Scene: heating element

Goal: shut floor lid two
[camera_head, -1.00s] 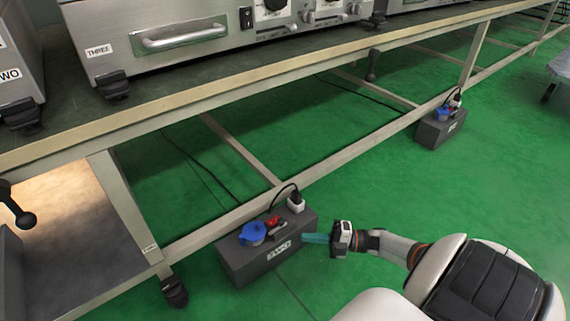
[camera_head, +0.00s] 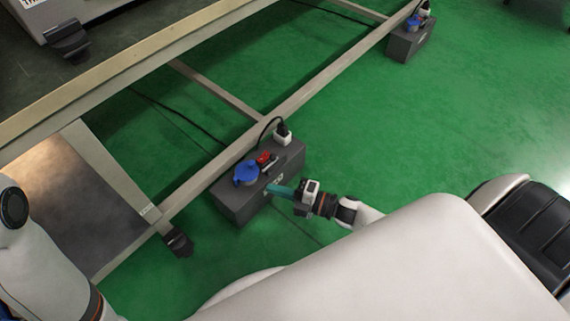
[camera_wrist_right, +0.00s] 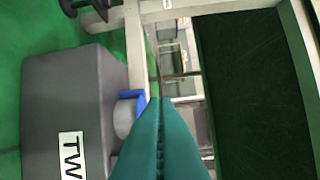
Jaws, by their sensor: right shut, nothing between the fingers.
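The grey floor box (camera_head: 240,205) stands on the green floor by the bench's lower rail; its label reads "TW…" in the right wrist view (camera_wrist_right: 60,110). On its top are a blue lid (camera_head: 246,173), which looks raised, a red switch (camera_head: 265,158) and a white plug (camera_head: 283,137) with a black cable. My right gripper (camera_head: 276,189), with teal fingers, is at the box's right front side, near its label. In the right wrist view the shut fingers (camera_wrist_right: 162,112) are empty, and the blue lid (camera_wrist_right: 128,96) shows just left of their tips, partly hidden. My left gripper is out of view.
A second floor box (camera_head: 410,42) stands farther back at upper right. The bench's lower rail (camera_head: 300,95) runs behind the near box. A bench foot (camera_head: 178,241) is left of it. Open green floor (camera_head: 430,130) lies to the right.

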